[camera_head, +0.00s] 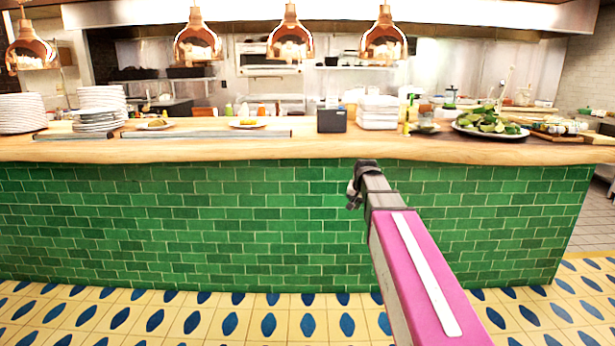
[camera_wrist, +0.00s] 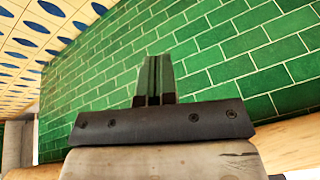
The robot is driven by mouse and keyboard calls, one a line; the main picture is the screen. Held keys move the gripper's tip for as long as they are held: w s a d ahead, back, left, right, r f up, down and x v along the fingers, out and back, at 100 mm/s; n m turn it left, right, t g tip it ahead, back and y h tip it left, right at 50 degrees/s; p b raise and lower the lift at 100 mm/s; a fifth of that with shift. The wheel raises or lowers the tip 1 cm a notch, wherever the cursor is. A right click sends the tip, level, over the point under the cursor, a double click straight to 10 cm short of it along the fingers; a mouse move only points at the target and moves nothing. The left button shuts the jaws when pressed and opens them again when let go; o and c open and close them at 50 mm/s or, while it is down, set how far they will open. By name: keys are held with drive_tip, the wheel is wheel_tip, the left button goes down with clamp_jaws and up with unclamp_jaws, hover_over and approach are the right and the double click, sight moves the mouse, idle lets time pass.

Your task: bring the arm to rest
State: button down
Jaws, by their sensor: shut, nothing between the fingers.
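My gripper (camera_head: 354,193) shows in the head view at the end of my pink and grey arm, in front of the green tiled counter front (camera_head: 200,220) and just below the wooden counter top's edge. In the wrist view my gripper's fingers (camera_wrist: 154,80) are together with nothing between them. Green tiles fill most of the wrist view behind the fingers. Whether the gripper touches the tiles cannot be told.
The wooden counter top (camera_head: 250,148) carries plate stacks (camera_head: 22,113), a dark box (camera_head: 332,121), white containers (camera_head: 378,112) and a plate of greens (camera_head: 487,124). Copper lamps (camera_head: 290,35) hang above. The patterned tile floor (camera_head: 230,318) before the counter is clear.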

drive_tip(key=s+f+n+g, duration=0.4)
drive_tip(key=s+f, duration=2)
drive_tip(key=s, duration=0.1)
drive_tip(key=shift+f, duration=0.2)
